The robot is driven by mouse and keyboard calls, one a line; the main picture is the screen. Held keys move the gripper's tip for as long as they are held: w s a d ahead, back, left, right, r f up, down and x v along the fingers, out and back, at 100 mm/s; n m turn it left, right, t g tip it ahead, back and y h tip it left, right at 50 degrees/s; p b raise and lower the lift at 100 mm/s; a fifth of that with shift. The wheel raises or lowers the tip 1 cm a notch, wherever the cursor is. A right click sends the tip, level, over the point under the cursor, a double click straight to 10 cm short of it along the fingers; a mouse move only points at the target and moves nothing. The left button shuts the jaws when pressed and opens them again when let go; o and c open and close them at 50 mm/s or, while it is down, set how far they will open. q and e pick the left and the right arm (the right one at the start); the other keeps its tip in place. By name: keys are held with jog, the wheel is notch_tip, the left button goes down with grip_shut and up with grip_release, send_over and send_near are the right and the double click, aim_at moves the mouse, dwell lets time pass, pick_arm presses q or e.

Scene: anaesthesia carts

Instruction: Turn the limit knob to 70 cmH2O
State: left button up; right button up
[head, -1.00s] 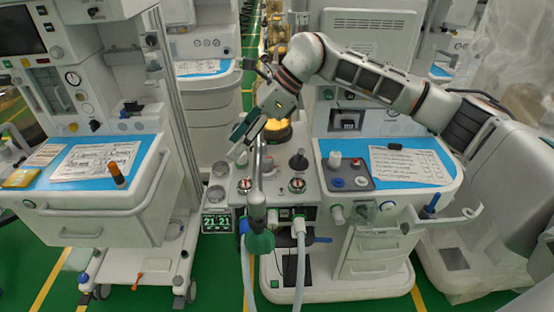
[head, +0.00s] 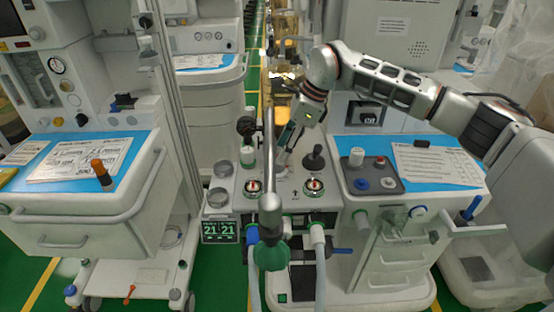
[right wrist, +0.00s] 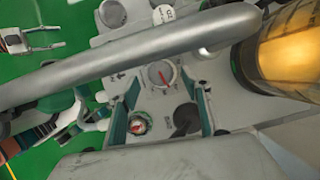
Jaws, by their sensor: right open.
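The limit knob (right wrist: 162,73) is a pale round knob with a red mark and a printed scale around it. It shows in the right wrist view on the grey panel, just beyond and between my fingertips. I cannot read its setting. My right gripper (right wrist: 160,98) is open, its two green-padded fingers apart, with nothing between them that I can see held. In the head view the right gripper (head: 284,155) points down over the middle of the machine's panel (head: 290,205) and largely hides the knob. Contact with the knob is not visible. My left gripper is out of view.
A metal tube (head: 269,150) with a green bag mount (head: 271,254) runs close beside my right gripper and crosses the wrist view. A black lever (head: 315,158) and red-marked gauges (head: 314,187) stand near. An amber canister (right wrist: 288,50) is close on the right.

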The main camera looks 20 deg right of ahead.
jog(key=x, duration=0.3)
jog(key=shift+w+a+f, duration=0.1)
jog(key=shift+a+f, duration=0.05)
jog(key=shift+f, duration=0.45)
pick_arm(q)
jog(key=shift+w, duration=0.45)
pick_arm(e)
jog(key=shift+f, duration=0.15)
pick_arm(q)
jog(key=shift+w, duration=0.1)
pick_arm(e)
jog(key=c, duration=1.1)
jog(key=shift+r+m+p, duration=0.35)
jog(key=shift+m+p, duration=0.15)
jog(key=shift+p, duration=0.15)
jog(key=shift+m+t+p, duration=0.3)
jog(key=shift+t+p, duration=0.1)
jog(key=shift+p, duration=0.05)
jog(key=shift+m+p, duration=0.45)
jog(key=shift+m, duration=0.05)
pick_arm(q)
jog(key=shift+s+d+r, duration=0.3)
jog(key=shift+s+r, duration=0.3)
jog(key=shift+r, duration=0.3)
pick_arm(e)
jog(key=shift+f+m, duration=0.25)
jog(key=shift+m, duration=0.05)
